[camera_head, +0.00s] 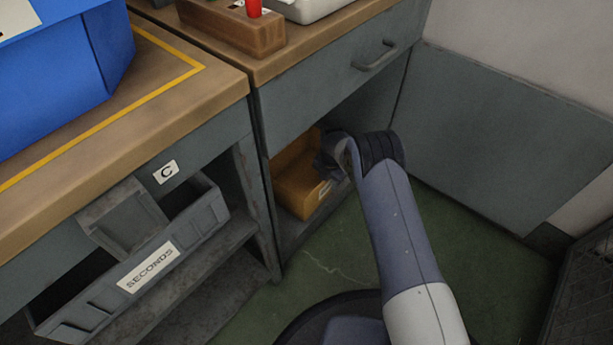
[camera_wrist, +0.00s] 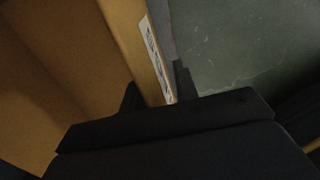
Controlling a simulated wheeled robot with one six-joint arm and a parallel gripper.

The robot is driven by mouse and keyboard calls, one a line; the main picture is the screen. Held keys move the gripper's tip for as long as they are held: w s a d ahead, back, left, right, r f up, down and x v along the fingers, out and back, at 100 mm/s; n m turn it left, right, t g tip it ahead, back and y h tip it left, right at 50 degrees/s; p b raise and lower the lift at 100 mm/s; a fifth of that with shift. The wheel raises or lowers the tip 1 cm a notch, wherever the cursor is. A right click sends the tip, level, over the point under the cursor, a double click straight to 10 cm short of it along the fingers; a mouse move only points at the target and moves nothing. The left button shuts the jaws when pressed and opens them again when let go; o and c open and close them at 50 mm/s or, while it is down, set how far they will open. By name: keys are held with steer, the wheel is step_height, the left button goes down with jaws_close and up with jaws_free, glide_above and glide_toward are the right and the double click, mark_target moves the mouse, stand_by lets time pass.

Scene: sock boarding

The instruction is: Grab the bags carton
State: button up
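The bags carton is an open orange-brown box (camera_head: 299,180) on the low shelf under the drawer in the head view. A white label shows on its front. In the wrist view its near wall (camera_wrist: 131,38) runs down between the two dark fingers of my gripper (camera_wrist: 156,92). One finger is on the inner side of the wall and the other on the outer, labelled side. I cannot tell whether both fingers press on the wall. In the head view my gripper (camera_head: 333,168) is at the carton's right front edge, and the wrist hides part of the carton.
A grey bin marked SECONDS (camera_head: 150,262) sits at the left, below the bench. The drawer front (camera_head: 330,85) is above the carton. A blue bin (camera_head: 60,75) stands on the bench. Green floor (camera_head: 335,255) is clear in front of the shelf.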

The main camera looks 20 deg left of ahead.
steer(key=shift+c, duration=0.6)
jaws_close()
